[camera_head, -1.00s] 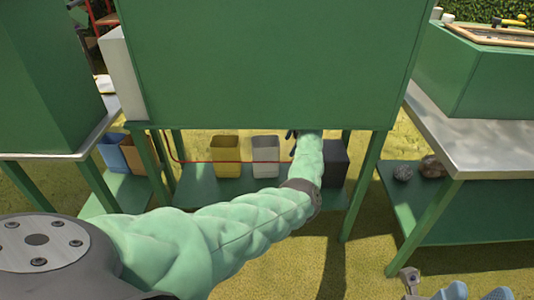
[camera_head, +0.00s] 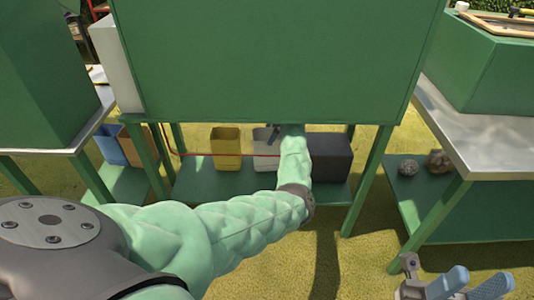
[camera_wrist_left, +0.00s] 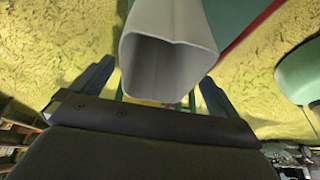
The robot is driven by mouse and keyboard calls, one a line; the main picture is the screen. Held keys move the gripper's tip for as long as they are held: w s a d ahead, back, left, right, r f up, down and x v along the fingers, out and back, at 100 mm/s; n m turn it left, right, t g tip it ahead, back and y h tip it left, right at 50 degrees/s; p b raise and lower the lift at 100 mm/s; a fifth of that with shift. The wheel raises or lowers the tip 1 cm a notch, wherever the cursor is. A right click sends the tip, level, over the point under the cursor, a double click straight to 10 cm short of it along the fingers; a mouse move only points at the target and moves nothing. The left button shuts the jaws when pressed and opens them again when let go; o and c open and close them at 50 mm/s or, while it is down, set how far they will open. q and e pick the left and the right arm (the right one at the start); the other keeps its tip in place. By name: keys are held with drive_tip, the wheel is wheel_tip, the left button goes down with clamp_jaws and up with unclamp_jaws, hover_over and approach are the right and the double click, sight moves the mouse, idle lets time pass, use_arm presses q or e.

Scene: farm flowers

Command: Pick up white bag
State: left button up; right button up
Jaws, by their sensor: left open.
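The white bag (camera_head: 264,166) stands upright on the low green shelf under the middle bench, with its upper right partly behind my left gripper. In the left wrist view the white bag (camera_wrist_left: 168,30) shows its open mouth between the two spread fingers. My left gripper (camera_head: 272,132) is open and close in front of the bag; its fingers (camera_wrist_left: 152,82) do not visibly press on it. My right gripper (camera_head: 484,274) is at the lower right, far from the bag, with its two blue fingers apart and empty.
A yellow bag (camera_head: 226,148) stands left of the white one, and a black box (camera_head: 332,155) stands to the right. A red hose (camera_head: 200,154) crosses in front. The green bench (camera_head: 265,60) is close above, and its legs flank the shelf.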

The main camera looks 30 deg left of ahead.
sight(262, 140)
use_arm(q)
drive_tip(key=shift+s+a, duration=0.55)
drive_tip(key=shift+a, duration=0.05)
drive_tip(key=b+x, duration=0.1)
drive_tip(key=x, duration=0.4)
drive_tip(key=shift+f, duration=0.25)
idle(0.3)
drive_tip(key=shift+c, duration=0.4)
drive_tip(key=c, duration=0.9)
drive_tip(key=shift+c, duration=0.2)
